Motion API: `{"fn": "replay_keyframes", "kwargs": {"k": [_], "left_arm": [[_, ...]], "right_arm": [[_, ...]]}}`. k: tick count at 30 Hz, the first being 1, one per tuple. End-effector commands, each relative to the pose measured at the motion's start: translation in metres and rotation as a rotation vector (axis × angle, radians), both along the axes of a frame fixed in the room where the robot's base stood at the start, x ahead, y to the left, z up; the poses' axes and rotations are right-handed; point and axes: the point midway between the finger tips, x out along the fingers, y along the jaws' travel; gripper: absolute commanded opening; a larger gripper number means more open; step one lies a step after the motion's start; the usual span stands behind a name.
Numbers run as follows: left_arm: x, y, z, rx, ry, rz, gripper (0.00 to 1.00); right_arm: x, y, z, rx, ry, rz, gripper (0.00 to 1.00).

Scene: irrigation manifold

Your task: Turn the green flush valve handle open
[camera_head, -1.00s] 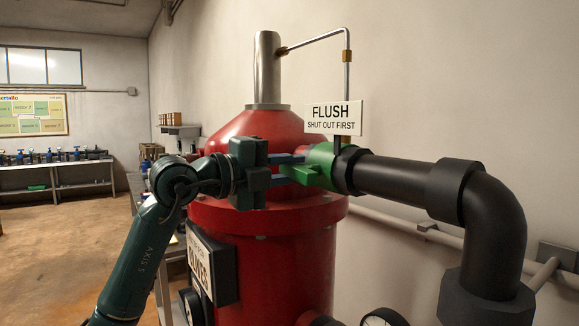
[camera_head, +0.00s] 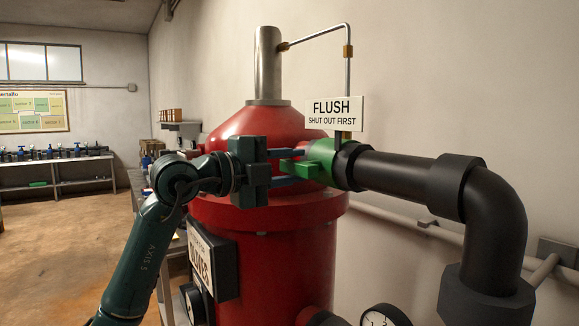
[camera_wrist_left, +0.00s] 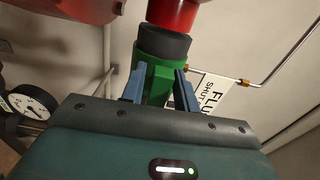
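The green flush valve (camera_head: 321,157) sits on the black pipe in front of the red tank, under the FLUSH sign. Its green handle (camera_head: 300,168) sticks out to the left, toward my left gripper. My left gripper (camera_head: 286,167) is open, with one blue finger above the handle and one below it. In the left wrist view the handle (camera_wrist_left: 159,84) lies between the two fingers (camera_wrist_left: 160,88), which stand apart on either side of it. Firm contact with the handle is not visible. My right gripper is in neither view.
The red tank (camera_head: 265,215) stands close behind and below the gripper. The FLUSH sign (camera_head: 335,114) and a thin metal pipe (camera_head: 347,65) are just above the valve. The thick black pipe (camera_head: 400,172) bends down on the right. A gauge (camera_wrist_left: 38,101) shows in the wrist view.

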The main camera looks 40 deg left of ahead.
Motion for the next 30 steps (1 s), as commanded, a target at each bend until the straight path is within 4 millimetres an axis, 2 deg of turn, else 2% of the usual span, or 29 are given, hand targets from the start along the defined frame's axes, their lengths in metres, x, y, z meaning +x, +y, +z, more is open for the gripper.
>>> {"fn": "replay_keyframes", "kwargs": {"k": [4, 14, 17, 25, 30], "left_arm": [[0.0, 0.0, 0.0, 0.001, 0.0, 0.0, 0.41], [-0.007, 0.003, -0.001, 0.002, -0.001, 0.001, 0.41], [-0.021, 0.009, -0.003, 0.004, -0.003, 0.002, 0.41], [-0.077, 0.032, -0.005, 0.005, -0.002, 0.003, 0.41], [-0.105, 0.043, -0.003, 0.003, -0.002, 0.002, 0.41]], "right_arm": [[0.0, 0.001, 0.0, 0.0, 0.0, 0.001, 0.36], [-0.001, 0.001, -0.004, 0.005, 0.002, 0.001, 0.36], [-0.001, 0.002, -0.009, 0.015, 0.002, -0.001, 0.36], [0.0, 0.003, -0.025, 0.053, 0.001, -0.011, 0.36], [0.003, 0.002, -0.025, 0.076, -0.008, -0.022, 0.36]]}}
